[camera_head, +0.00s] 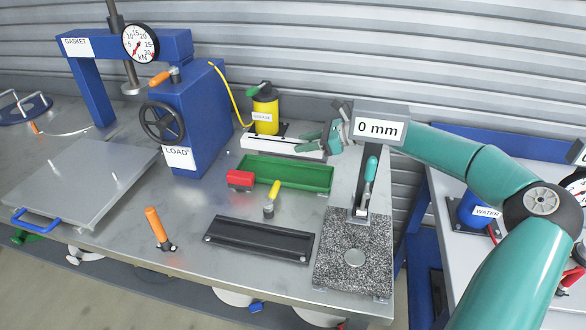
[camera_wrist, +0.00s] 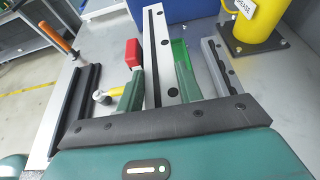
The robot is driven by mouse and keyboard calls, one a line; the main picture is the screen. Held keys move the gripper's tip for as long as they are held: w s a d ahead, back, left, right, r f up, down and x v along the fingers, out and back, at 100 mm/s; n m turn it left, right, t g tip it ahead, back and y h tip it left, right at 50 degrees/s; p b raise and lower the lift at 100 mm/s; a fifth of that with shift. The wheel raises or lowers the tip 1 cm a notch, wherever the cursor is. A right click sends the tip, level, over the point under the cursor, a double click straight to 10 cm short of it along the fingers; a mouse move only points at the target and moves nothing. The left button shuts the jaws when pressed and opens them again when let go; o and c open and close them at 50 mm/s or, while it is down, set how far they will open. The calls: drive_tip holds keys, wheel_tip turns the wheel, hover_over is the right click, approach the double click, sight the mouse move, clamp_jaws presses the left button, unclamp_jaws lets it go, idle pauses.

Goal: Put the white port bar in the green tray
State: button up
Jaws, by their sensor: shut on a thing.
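The white port bar (camera_head: 280,144) is a long pale bar with a dark slot along it. In the wrist view the bar (camera_wrist: 152,35) runs away from me between my two green fingers. My gripper (camera_head: 323,142) is shut on the bar near its right end in the head view; the wrist view shows both fingers (camera_wrist: 159,76) against its sides. The green tray (camera_head: 300,174) lies on the bench in front of and below the bar in the head view. In the wrist view the bar covers most of the tray (camera_wrist: 180,52). Its height above the tray is unclear.
A red block (camera_head: 240,178) is at the tray's left front. A yellow-handled tool (camera_head: 272,196) and black channel (camera_head: 258,240) lie nearer. The 0 mm gauge (camera_head: 380,130) stands right.

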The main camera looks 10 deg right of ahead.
sight(306, 177)
drive_tip(key=f, duration=0.1)
drive_tip(key=w+f, duration=0.1)
drive_tip(key=f, duration=0.1)
drive_tip(key=shift+w+d+f, duration=0.1)
drive_tip(key=shift+w+f, duration=0.05)
drive_tip(key=shift+w, duration=0.1)
drive_tip(key=shift+s+f, duration=0.7)
drive_tip(key=shift+s, duration=0.15)
drive_tip(key=f, duration=0.2)
drive_tip(key=w+f, duration=0.1)
drive_tip(key=f, duration=0.2)
drive_tip(key=shift+s+r, duration=0.2)
drive_tip(key=shift+w+f, duration=0.2)
drive_tip(key=o, duration=0.9)
drive_tip(key=shift+o, duration=1.1)
drive_tip(key=shift+s, duration=0.2)
drive_tip(key=shift+w, duration=0.15)
